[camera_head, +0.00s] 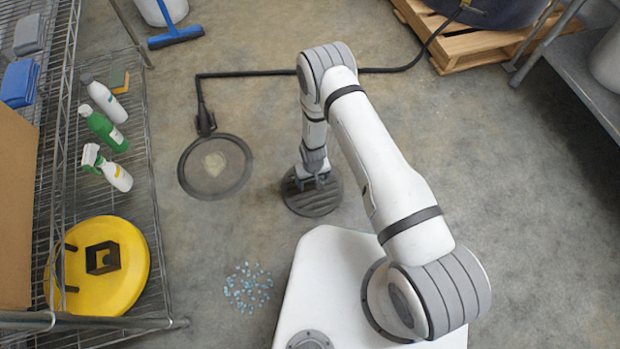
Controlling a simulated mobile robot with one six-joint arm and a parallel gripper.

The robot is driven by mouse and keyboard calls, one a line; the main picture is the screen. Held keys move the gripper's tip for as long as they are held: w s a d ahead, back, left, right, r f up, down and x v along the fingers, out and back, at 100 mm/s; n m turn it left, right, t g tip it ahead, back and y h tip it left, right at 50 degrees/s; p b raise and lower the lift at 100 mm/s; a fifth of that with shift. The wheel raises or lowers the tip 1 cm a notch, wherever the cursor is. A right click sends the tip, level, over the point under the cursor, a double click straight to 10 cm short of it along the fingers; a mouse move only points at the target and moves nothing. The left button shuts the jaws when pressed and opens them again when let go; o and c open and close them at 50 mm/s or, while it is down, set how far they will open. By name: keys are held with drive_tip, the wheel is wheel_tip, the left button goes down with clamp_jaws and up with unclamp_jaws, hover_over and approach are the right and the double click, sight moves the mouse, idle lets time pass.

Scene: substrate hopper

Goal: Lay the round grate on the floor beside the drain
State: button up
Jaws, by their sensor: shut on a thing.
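The round grate (313,204) is a dark, slatted disc in the middle of the view, just beyond the front of my white base. My gripper (314,182) points down over its far part and is shut on it. My fingers hide part of the grate, and I cannot tell whether it rests on the floor or hangs just above it. To its left, a round black rim (182,168) with a grey inside and a pale patch looks like the drain. A strip of bare floor shows between the two.
A black hose (250,73) crosses the floor behind my arm and ends at a fitting by the drain. Small blue bits (248,288) lie at the front. A wooden pallet (450,48) is back right.

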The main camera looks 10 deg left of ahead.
drive_tip(key=shift+f, duration=0.15)
drive_tip(key=o, duration=1.9)
drive_tip(key=shift+o, duration=0.2)
wheel_tip(320, 180, up, 12)
drive_tip(key=p, duration=0.5)
drive_tip(key=shift+r, duration=0.2)
